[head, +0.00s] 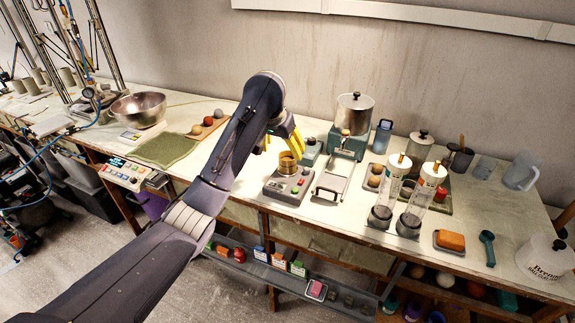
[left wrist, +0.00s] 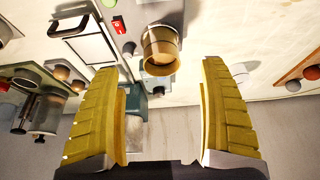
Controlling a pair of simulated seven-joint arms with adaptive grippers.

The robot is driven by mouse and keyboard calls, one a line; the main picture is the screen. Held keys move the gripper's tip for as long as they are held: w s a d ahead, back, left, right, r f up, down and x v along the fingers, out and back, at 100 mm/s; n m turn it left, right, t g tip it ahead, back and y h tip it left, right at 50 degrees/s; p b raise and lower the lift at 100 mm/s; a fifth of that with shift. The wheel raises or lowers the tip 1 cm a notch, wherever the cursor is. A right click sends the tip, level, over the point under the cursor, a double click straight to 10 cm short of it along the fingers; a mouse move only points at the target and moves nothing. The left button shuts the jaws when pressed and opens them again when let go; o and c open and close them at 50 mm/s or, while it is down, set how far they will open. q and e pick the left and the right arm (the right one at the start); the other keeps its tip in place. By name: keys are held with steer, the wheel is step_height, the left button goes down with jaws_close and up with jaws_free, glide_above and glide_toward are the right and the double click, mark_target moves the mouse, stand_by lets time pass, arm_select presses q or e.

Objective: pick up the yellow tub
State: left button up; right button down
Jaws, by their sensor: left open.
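The yellow tub, a small amber-yellow round cup, (head: 288,164) stands on a grey machine with red and green buttons (head: 285,189), near the middle of the workbench. My left gripper (head: 284,150) is open, its yellow ribbed fingers just above and behind the tub in the head view. In the left wrist view the tub (left wrist: 160,62) shows ahead of the fingertips (left wrist: 163,72), roughly centred between the two fingers, with nothing held between them. Whether the fingers touch the tub cannot be told, but a gap shows on each side. My right gripper is not in view.
A grey metal frame (head: 331,187) lies right of the machine, with a steel pot on a green stand (head: 351,115) behind. Two clear cylinders (head: 390,190) stand further right. A green mat (head: 165,150) and steel bowl (head: 139,107) are left. The wall closes the back.

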mark_target(288, 163)
arm_select(q)
steer(key=shift+x, duration=5)
steer(key=shift+w, duration=0.1)
steer(key=c, duration=1.4)
steer(key=shift+r, duration=0.1)
steer(key=shift+c, duration=0.7)
steer(key=shift+r, duration=0.1)
